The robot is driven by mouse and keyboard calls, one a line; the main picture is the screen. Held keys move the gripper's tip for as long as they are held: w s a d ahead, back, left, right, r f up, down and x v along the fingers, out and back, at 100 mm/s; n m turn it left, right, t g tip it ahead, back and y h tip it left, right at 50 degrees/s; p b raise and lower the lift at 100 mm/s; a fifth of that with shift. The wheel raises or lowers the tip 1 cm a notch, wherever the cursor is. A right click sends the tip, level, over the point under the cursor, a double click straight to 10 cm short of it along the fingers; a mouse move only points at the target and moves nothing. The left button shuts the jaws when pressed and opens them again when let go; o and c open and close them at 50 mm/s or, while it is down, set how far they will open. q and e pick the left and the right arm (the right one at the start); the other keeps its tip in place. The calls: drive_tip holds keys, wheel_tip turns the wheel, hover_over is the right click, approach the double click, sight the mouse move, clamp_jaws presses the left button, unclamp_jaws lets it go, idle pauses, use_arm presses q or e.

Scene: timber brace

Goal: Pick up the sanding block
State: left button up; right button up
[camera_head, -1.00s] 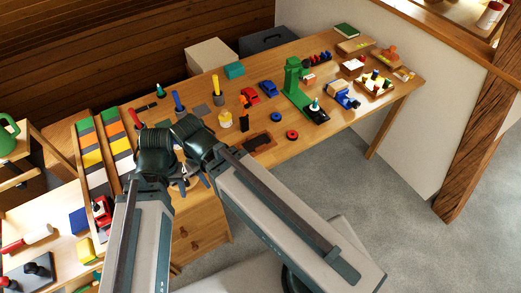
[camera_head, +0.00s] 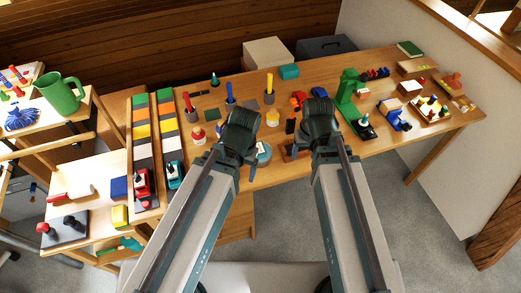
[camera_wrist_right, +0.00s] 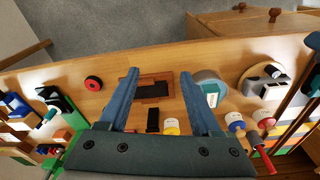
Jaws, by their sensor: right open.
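My right gripper (camera_wrist_right: 158,75) is open and empty in the right wrist view, its two blue-grey fingers apart over the bench. Beyond and between the fingertips lies a flat brown wooden piece (camera_wrist_right: 136,89) with a dark rectangular middle; I cannot tell for sure whether it is the sanding block. In the head view part of this brown piece (camera_head: 287,151) shows just left of my right gripper (camera_head: 318,148), whose fingers are mostly hidden. My left gripper (camera_head: 238,165) hangs over the bench's front part, left of the right one; its finger gap is not clear.
A small black block (camera_wrist_right: 153,121) and a yellow-and-white jar (camera_wrist_right: 171,126) stand near the fingers. A red ring (camera_wrist_right: 93,83) lies to the left, a grey round tin (camera_wrist_right: 208,90) to the right. A green press (camera_head: 348,88) stands right of my right gripper.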

drive_tip(key=w+a+r+n+t+y, duration=0.1)
drive_tip(key=w+a+t, duration=0.1)
drive_tip(key=a, duration=0.4)
drive_tip(key=w+a+r+n+t, duration=0.1)
drive_tip(key=w+a+n, duration=0.15)
drive_tip(key=a, duration=0.45)
drive_tip(key=b, duration=0.7)
hover_over(260, 147)
drive_tip(key=s, duration=0.3)
drive_tip(key=shift+m, duration=0.35)
drive_tip(key=f, duration=0.7)
drive_tip(key=shift+d+f, duration=0.25)
drive_tip(key=shift+f, duration=0.15)
drive_tip(key=shift+w+f+b, duration=0.2)
drive_tip(key=shift+f+b, duration=0.05)
drive_tip(key=shift+b, duration=0.25)
drive_tip(key=b+x, duration=0.4)
drive_tip(key=x, duration=0.1)
drive_tip(key=shift+w+f+b, duration=0.1)
drive_tip(key=shift+w+b, duration=0.15)
drive_tip(key=shift+b, duration=0.15)
clamp_jaws()
drive_tip(key=shift+r+p, duration=0.25)
drive_tip(key=shift+p, duration=0.05)
